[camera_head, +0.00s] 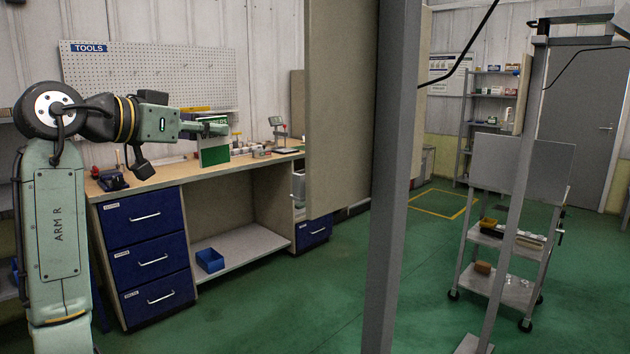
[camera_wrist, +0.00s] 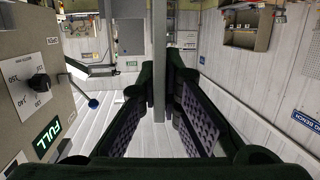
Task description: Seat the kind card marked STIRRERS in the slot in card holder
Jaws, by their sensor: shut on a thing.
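A green and white card (camera_head: 214,152) is at my gripper (camera_head: 218,129) in the head view, above the left part of the workbench. The fingers cover its middle. I cannot tell whether that strip is the card edge-on. I cannot make out the card holder or its slot in either view.
The wooden workbench (camera_head: 165,178) carries small items along its back, below the TOOLS pegboard (camera_head: 150,72). A grey post (camera_head: 394,190) and beige panel (camera_head: 338,110) block the middle. A trolley (camera_head: 505,245) stands right. A machine with knob and FULL display (camera_wrist: 47,140) is left in the wrist view.

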